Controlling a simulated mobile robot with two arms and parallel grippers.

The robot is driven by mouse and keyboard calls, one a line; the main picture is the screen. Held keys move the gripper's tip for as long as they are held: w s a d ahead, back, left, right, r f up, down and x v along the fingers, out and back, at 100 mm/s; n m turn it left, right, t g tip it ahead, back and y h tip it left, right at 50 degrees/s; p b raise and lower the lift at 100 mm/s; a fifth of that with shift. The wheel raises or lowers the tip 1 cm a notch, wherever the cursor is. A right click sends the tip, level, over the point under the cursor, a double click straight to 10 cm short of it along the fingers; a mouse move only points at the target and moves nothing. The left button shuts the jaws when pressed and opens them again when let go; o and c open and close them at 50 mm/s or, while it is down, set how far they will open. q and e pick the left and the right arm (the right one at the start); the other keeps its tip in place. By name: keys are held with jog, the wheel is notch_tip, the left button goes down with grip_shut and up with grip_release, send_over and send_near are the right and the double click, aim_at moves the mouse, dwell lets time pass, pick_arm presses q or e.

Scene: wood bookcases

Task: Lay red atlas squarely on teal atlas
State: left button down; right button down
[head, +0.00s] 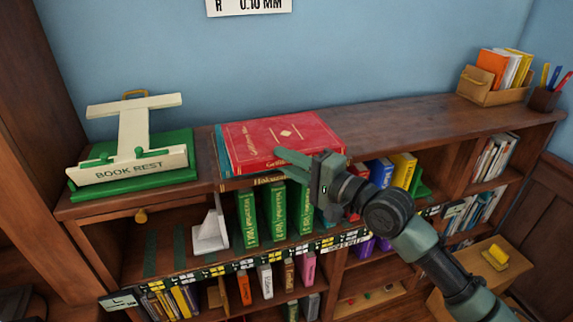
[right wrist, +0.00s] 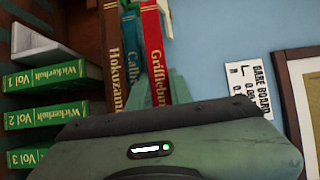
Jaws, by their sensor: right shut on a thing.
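The red atlas (head: 285,138) lies flat at the top of a stack on the bookcase top. The teal atlas (head: 222,152) is under it and shows as a strip along the red atlas's left side. In the right wrist view the red spine (right wrist: 154,50) is beside the teal spine (right wrist: 131,50); I cannot tell whether the covers touch all over. My right gripper (head: 292,158) is shut on the red atlas at its front edge; its green fingers also show in the right wrist view (right wrist: 178,88). My left gripper is out of view.
A brown book (head: 265,180) lies under the teal atlas. A book rest (head: 135,150) on a green base stands to the left. Green volumes (head: 277,212) stand on the shelf below. A file box (head: 493,93) is at the far right; the top between is clear.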

jog(key=shift+f, duration=0.35)
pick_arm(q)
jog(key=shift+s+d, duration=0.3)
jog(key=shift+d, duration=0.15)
pick_arm(e)
jog(key=shift+d+f, duration=0.1)
jog(key=shift+f, duration=0.05)
jog(key=c, duration=1.6)
grip_release()
jog(key=shift+f, duration=0.25)
jog(key=shift+c, duration=0.2)
jog(key=o, duration=0.4)
jog(key=shift+c, duration=0.2)
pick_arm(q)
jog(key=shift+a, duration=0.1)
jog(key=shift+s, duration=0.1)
pick_arm(e)
jog(key=shift+r, duration=0.15)
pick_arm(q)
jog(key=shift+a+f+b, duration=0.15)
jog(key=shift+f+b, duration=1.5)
pick_arm(e)
jog(key=v, duration=1.2)
